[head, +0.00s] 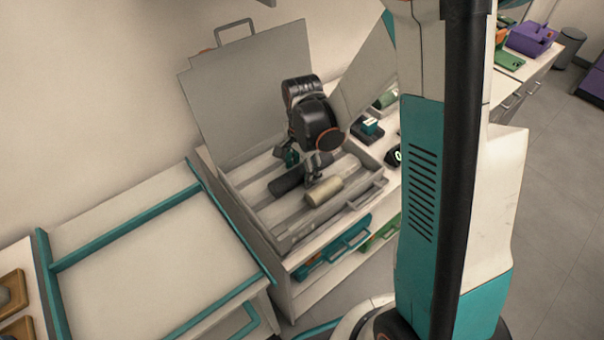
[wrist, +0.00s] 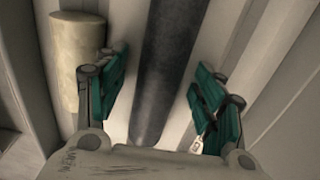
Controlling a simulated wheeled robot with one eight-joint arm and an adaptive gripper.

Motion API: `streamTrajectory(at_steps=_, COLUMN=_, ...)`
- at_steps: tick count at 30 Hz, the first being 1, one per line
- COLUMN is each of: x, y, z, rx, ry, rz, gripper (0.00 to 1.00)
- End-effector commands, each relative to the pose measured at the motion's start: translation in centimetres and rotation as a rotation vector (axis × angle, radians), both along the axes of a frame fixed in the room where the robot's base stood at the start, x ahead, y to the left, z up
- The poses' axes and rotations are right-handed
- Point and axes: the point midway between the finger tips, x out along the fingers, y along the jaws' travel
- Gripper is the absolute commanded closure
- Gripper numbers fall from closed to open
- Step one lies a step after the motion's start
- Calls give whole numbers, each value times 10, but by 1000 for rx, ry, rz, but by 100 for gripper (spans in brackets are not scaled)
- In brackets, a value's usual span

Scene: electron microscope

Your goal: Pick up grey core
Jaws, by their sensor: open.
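The grey core (head: 286,182) is a dark, rough cylinder lying in a slot of the open grey case (head: 268,222). In the wrist view the grey core (wrist: 168,60) runs lengthwise between my fingers. My gripper (head: 303,168) is over it with its jaws open, one teal-padded finger on each side. In the wrist view my gripper (wrist: 162,92) shows a gap on both sides of the core. A beige core (head: 324,191) lies beside the grey one, and the left finger is close to this beige core (wrist: 78,60). Whether they touch cannot be told.
The case's raised lid (head: 250,95) stands behind my wrist. A teal-edged tray table (head: 150,255) is at left. Small devices (head: 369,130) and a green core (head: 387,99) sit to the right.

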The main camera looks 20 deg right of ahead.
Motion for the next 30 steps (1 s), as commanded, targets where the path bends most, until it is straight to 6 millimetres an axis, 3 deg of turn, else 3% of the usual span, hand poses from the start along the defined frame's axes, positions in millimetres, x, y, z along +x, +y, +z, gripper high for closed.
streamTrajectory(at_steps=1, x=0, y=0, z=1, rx=0, ry=0, rz=0, gripper=40)
streamTrajectory(at_steps=6, x=0, y=0, z=1, rx=0, ry=0, rz=0, gripper=78)
streamTrajectory(at_steps=8, x=0, y=0, z=1, rx=0, ry=0, rz=0, gripper=87)
streamTrajectory(at_steps=20, x=0, y=0, z=8, rx=0, ry=0, rz=0, gripper=88)
streamTrajectory(at_steps=26, x=0, y=0, z=38, rx=0, ry=0, rz=0, gripper=88)
streamTrajectory(at_steps=30, x=-1, y=0, z=72, rx=0, ry=0, rz=0, gripper=88)
